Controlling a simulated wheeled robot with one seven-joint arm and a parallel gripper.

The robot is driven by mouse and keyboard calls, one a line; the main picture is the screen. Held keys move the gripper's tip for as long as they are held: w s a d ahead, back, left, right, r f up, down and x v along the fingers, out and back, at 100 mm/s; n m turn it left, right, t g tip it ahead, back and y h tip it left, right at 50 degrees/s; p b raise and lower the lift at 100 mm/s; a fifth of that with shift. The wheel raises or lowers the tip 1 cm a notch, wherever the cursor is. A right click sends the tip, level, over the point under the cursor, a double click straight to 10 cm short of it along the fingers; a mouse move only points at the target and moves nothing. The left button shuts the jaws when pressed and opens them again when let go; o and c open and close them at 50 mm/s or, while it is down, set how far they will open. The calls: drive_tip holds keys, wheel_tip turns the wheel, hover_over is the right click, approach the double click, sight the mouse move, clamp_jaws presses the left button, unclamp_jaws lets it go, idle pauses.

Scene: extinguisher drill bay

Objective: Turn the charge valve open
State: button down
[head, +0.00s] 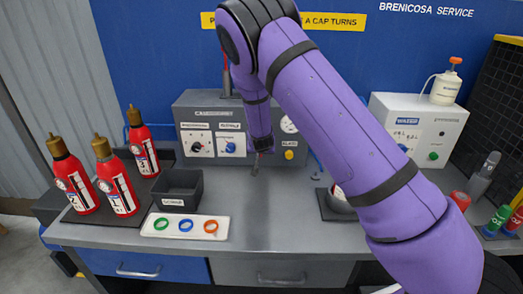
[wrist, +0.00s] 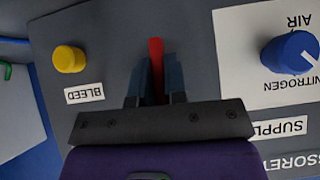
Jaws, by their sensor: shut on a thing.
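The charge valve shows as a narrow red lever (wrist: 156,50) on the face of the grey charging panel (head: 185,112). In the wrist view it runs upright in the picture, between the yellow bleed button (wrist: 69,59) and the blue supply knob (wrist: 289,53). My gripper (wrist: 154,78) is shut on this lever, with a dark finger on each side. In the head view my gripper (head: 262,146) is at the panel front, and my arm hides the lever. The lever's label is not visible.
Three red extinguishers (head: 117,182) stand at the left. A dark bin (head: 179,188) and a white tray (head: 184,226) with coloured rings lie on the bench. A white machine (head: 417,128) stands at the right. The bench (head: 270,215) before the panel is clear.

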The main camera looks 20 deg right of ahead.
drive_tip(key=shift+h, duration=0.3)
idle(0.4)
drive_tip(key=c, duration=1.2)
unclamp_jaws()
drive_tip(key=shift+o, duration=0.2)
drive_tip(key=v, duration=1)
drive_tip(key=shift+s+r, duration=0.25)
drive_tip(key=shift+r, duration=0.05)
drive_tip(key=shift+r, duration=0.1)
